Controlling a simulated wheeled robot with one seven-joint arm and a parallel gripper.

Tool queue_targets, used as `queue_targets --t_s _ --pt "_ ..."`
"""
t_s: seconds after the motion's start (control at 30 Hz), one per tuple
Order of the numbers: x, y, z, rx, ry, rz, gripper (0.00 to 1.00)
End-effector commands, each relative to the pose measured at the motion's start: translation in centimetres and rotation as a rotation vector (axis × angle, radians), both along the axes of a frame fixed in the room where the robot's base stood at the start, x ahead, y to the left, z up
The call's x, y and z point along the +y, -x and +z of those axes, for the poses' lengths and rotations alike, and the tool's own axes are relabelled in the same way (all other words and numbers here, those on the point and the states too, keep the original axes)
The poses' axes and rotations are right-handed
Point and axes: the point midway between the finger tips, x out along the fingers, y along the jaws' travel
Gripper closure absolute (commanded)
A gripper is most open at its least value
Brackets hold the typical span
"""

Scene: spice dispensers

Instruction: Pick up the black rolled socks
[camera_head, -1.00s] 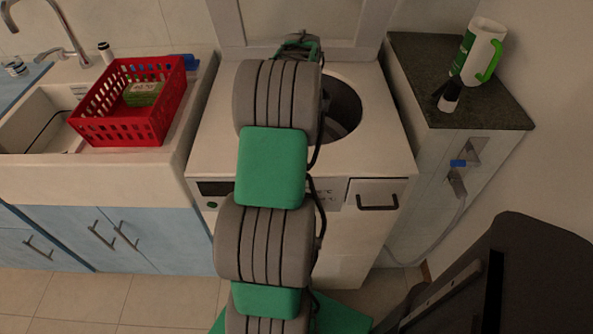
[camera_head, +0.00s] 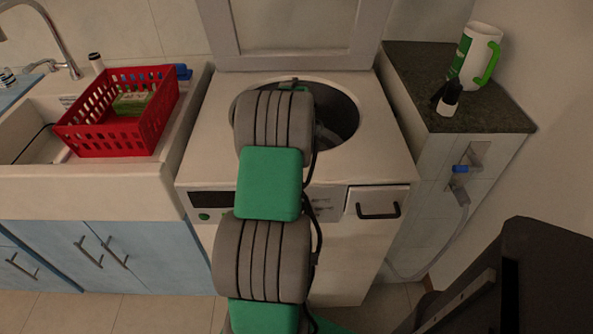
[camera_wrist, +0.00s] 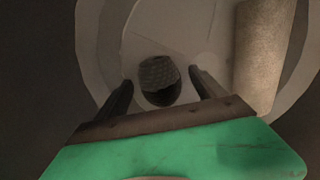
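The black rolled socks (camera_wrist: 160,82) show in the wrist view as a dark, rounded bundle with a ribbed grey top. They lie on a pale surface inside the round opening of the washing machine (camera_head: 345,95). My gripper (camera_wrist: 162,75) is open, with one finger left of the socks and one right, and a gap shows on both sides. I cannot tell how far below the fingertips the socks lie. In the head view my arm hides the socks and most of the gripper, which is down in the opening.
The machine's raised lid (camera_head: 300,40) is behind the arm. A red basket (camera_head: 120,135) is left; a white and green jug (camera_head: 474,55) and small bottle (camera_head: 448,98) are right.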

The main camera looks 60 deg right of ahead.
Motion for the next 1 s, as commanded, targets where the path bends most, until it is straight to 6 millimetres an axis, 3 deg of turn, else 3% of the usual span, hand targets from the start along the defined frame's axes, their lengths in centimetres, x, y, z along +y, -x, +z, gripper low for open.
queue_targets --t_s 0.77,1.0 --pt "0.02 -0.02 0.02 0.000 0.000 0.001 0.85" --pt "-0.02 -0.03 0.26 0.000 0.001 0.000 0.85"
